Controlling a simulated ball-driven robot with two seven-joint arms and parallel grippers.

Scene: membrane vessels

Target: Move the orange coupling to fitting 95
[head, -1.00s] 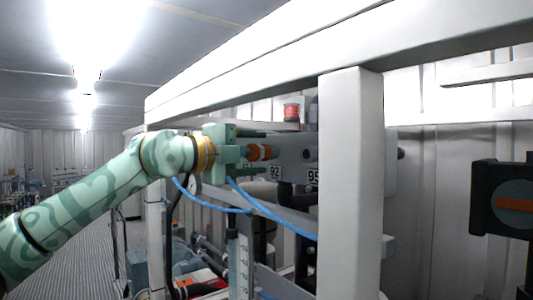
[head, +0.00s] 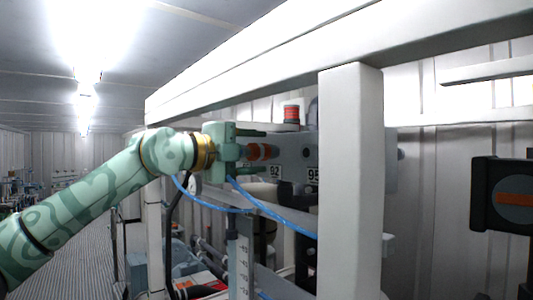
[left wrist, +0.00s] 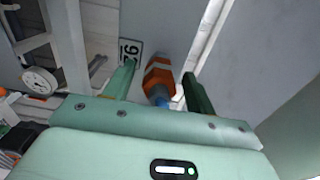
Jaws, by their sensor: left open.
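The orange coupling (head: 263,152) with grey bands sits on the grey panel by the label 92 (head: 274,172). In the left wrist view the coupling (left wrist: 159,76) shows end-on with a blue part at its near end. My left gripper (head: 267,153) is open, with its fingers above and below the coupling in the head view. In the left wrist view the gripper (left wrist: 160,72) has a finger on each side of it; I cannot tell whether they touch it. Fitting 95 (head: 307,153) is a dark round port right of the coupling, above the label 95 (head: 313,175). My right gripper is not in view.
A white frame post (head: 350,180) stands just right of fitting 95, and a white beam (head: 250,85) runs overhead. Blue hoses (head: 275,217) hang below my gripper. A red-topped lamp (head: 291,114) stands above the panel. A round gauge (left wrist: 40,81) shows in the left wrist view.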

